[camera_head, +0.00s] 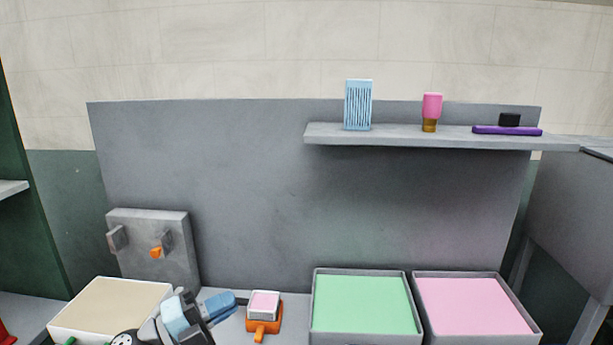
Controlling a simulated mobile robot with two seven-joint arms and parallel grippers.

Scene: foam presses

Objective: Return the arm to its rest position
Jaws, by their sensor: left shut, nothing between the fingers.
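My left gripper (222,307) is low in the head view, left of centre. Its blue fingers are together with nothing between them, and they point right. The fingertips are just left of a small orange holder (262,326) with a pink-topped block (264,303) in it; I cannot tell whether they touch. A box with a cream top (110,305) lies to the left, partly hidden by my left arm. My right gripper does not show.
A green-filled tray (362,304) and a pink-filled tray (472,306) stand at the right. A grey block with an orange knob (156,253) is at the back left. A shelf (440,142) holds a blue slotted item, a pink bottle and a purple tool.

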